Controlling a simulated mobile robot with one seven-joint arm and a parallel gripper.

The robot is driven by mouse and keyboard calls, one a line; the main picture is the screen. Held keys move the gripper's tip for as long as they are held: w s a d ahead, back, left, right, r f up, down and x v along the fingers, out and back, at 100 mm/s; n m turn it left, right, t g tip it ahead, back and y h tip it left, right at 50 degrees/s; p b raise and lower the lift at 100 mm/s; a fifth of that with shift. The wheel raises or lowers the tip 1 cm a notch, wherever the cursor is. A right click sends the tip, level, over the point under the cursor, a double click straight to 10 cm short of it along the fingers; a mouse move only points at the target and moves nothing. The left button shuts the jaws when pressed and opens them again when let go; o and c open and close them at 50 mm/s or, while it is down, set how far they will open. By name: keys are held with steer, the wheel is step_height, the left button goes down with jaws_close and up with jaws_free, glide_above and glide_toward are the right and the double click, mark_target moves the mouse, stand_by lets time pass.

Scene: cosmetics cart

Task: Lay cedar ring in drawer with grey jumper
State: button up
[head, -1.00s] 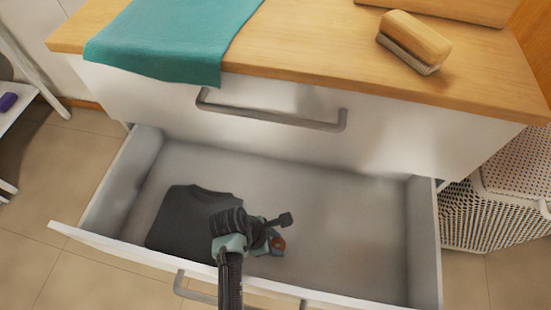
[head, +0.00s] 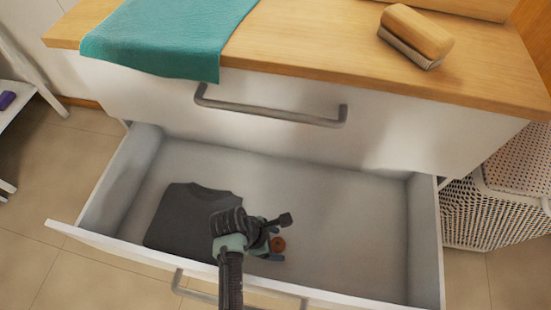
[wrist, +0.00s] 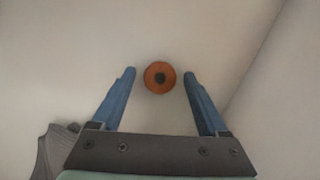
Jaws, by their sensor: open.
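The cedar ring (head: 278,244) is a small orange-brown ring with a dark centre. It lies on the floor of the open drawer (head: 330,215), to the right of the folded grey jumper (head: 182,215). In the wrist view the ring (wrist: 160,77) sits between and just beyond the tips of my gripper (wrist: 160,74), with a gap on each side. My gripper is open and its blue fingers do not touch the ring. In the head view my gripper (head: 277,247) is low inside the drawer, and my arm covers part of the jumper's right side.
The closed upper drawer's handle (head: 270,110) juts out above the open drawer. A teal cloth (head: 165,40) hangs over the wooden top, and a wooden brush (head: 415,35) lies there. A white perforated basket (head: 490,210) stands at right. The drawer's right half is clear.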

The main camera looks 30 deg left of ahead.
steer(key=p+v, duration=0.5)
steer(key=v, duration=0.7)
